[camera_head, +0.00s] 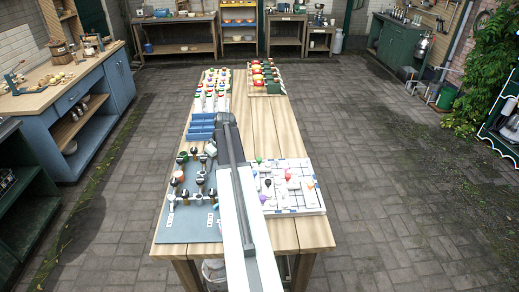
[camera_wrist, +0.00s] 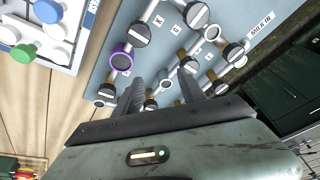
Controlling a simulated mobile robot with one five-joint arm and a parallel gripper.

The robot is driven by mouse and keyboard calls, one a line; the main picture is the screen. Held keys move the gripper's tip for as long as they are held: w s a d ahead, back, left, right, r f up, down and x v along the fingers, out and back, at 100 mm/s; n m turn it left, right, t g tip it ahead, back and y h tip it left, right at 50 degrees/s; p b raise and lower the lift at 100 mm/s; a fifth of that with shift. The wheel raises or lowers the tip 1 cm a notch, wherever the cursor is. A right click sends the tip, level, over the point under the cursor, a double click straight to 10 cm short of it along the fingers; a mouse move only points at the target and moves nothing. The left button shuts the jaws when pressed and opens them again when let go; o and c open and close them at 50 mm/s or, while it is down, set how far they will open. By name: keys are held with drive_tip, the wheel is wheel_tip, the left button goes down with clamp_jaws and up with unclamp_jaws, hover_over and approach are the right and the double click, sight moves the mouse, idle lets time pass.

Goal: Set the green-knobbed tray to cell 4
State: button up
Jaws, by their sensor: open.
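A white slotted board (camera_head: 318,207) lies on the right side of the wooden table and carries several coloured knobs. One knob is green (camera_head: 258,160), near the board's far left corner. In the wrist view, a green knob (camera_wrist: 24,53) shows at the upper left on the white board, close to a blue knob (camera_wrist: 47,10). The outline of its tray and the cell numbers are too small to tell. My gripper (camera_wrist: 160,84) is open and empty, above the grey-blue panel (camera_wrist: 97,78), well to the right of the green knob in that view.
Two racks of coloured items (camera_head: 212,90), (camera_head: 264,78) stand at the table's far end. Bare wood separates the panel and white board.

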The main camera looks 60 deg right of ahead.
drive_tip(key=t+h, duration=0.1)
approach(259, 158)
drive_tip(key=shift+m, duration=0.3)
drive_tip(key=b+x, duration=0.7)
drive_tip(key=x, duration=0.1)
drive_tip(key=shift+f, duration=0.45)
drive_tip(key=shift+a+r, duration=0.1)
drive_tip(key=shift+r, duration=0.05)
clamp_jaws()
